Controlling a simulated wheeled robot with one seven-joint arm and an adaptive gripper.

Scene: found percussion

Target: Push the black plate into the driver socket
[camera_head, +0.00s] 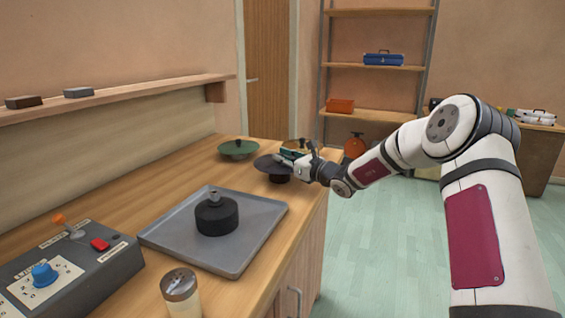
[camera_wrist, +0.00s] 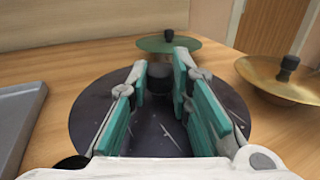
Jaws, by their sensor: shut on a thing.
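The black plate (camera_head: 268,163) is a dark round disc near the counter's right edge, with a dark piece below it in the head view; I cannot tell whether it is lifted. In the wrist view the black plate (camera_wrist: 88,108) lies beneath the teal finger pads, with its black knob between their tips. My gripper (camera_head: 285,158) is shut on that knob; it also shows in the wrist view (camera_wrist: 158,78). The driver, a black cylinder (camera_head: 216,216) with a small metal top (camera_head: 214,196), stands upright on the grey tray (camera_head: 165,236), apart from the plate.
A green plate (camera_head: 237,149) lies behind the black plate, and a brass plate (camera_wrist: 270,80) lies close to its right in the wrist view. A control box (camera_head: 75,262) and a metal-topped shaker (camera_head: 180,288) stand at the front. Bare wood separates the tray from the plates.

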